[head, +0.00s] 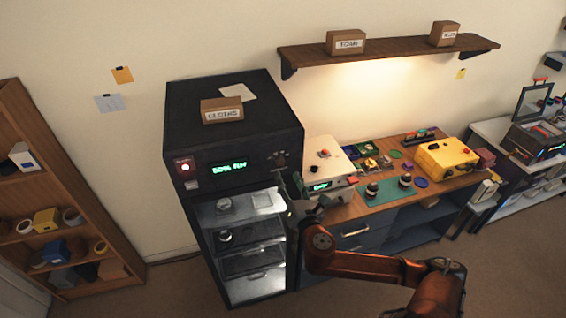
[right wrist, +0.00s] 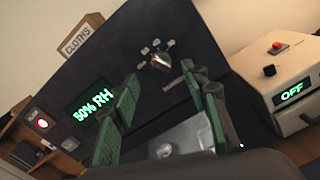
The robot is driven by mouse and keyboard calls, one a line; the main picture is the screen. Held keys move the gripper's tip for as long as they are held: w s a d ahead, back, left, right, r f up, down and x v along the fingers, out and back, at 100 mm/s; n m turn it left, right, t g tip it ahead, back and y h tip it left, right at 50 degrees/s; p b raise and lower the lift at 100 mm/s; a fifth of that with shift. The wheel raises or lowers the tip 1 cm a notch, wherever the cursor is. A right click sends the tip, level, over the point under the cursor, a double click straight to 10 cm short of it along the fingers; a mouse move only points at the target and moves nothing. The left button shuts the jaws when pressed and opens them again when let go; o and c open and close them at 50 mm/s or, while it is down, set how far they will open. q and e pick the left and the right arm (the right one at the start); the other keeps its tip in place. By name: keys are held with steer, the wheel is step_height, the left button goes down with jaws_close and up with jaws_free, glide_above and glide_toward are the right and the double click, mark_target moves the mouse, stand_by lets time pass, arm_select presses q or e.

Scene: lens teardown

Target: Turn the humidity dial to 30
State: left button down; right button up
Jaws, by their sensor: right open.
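The black cabinet (head: 235,95) has a green display (head: 228,168) reading 50% RH, which also shows in the right wrist view (right wrist: 94,106). The humidity dial (right wrist: 161,60) is a small metallic knob on the cabinet's front panel, with small pale marks around its upper left side. In the head view the dial (head: 281,160) is small, and its pointer setting cannot be read. My right gripper (right wrist: 160,108) is open and empty, its green-padded fingers apart in front of the panel. The dial shows beyond the fingertips, apart from them. My left gripper is not in view.
A red light (head: 185,167) glows left of the display. The cabinet's glass door (head: 245,245) is below. A white box with an OFF display (right wrist: 292,92) stands on the bench to the right. A cardboard box labelled CLOTHS (head: 221,109) sits on the cabinet top.

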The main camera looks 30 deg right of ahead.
mark_target(282, 165)
steer(key=p+x, duration=0.1)
steer(key=x, duration=0.6)
steer(key=shift+f+p, duration=0.1)
steer(key=shift+p, duration=0.25)
steer(key=shift+c, duration=0.4)
